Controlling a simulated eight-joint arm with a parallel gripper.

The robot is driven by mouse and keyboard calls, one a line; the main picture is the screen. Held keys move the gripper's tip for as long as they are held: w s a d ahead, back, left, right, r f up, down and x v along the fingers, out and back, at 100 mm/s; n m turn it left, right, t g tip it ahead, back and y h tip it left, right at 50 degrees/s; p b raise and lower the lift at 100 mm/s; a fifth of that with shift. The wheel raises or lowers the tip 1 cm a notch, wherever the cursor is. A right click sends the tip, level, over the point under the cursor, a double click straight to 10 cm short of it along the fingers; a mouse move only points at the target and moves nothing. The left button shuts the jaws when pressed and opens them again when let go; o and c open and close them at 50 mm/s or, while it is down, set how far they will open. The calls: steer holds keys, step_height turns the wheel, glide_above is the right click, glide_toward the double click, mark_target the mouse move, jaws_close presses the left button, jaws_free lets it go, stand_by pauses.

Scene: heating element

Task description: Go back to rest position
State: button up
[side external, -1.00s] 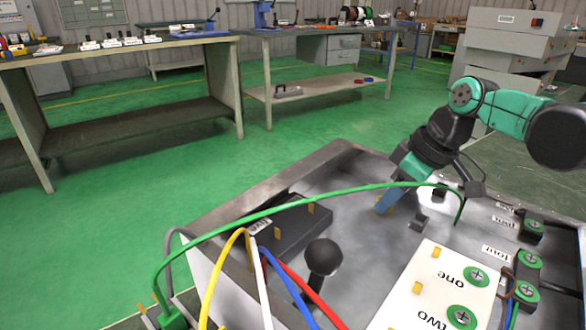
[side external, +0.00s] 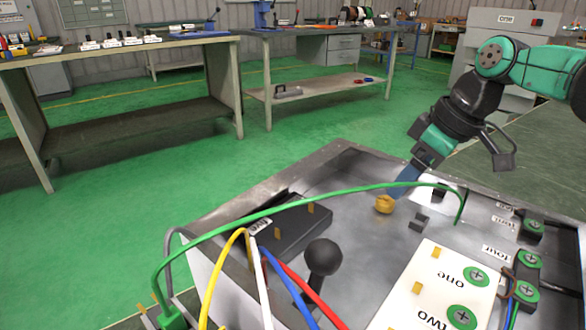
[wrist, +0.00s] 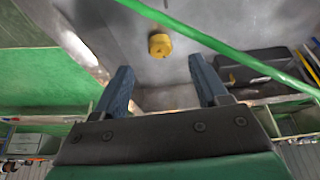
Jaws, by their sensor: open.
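My gripper (side external: 404,185) is above the metal box, at its far right side in the side view. In the wrist view my gripper (wrist: 162,88) shows two blue fingers spread apart with nothing between them. A small yellow knob (side external: 384,204) sits on the box floor just below and left of the fingertips. It also shows in the wrist view (wrist: 160,45), ahead of the fingers and apart from them.
The metal box (side external: 335,155) holds a black block marked five (side external: 290,232), a black ball-topped lever (side external: 323,256) and a white panel marked one and two (side external: 440,285). A green wire (side external: 330,192) arches over the box near my gripper. Workbenches stand behind.

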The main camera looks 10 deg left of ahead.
steer(key=shift+s+d+r, duration=0.1)
steer(key=shift+d+r, duration=0.1)
steer(key=shift+r, duration=0.4)
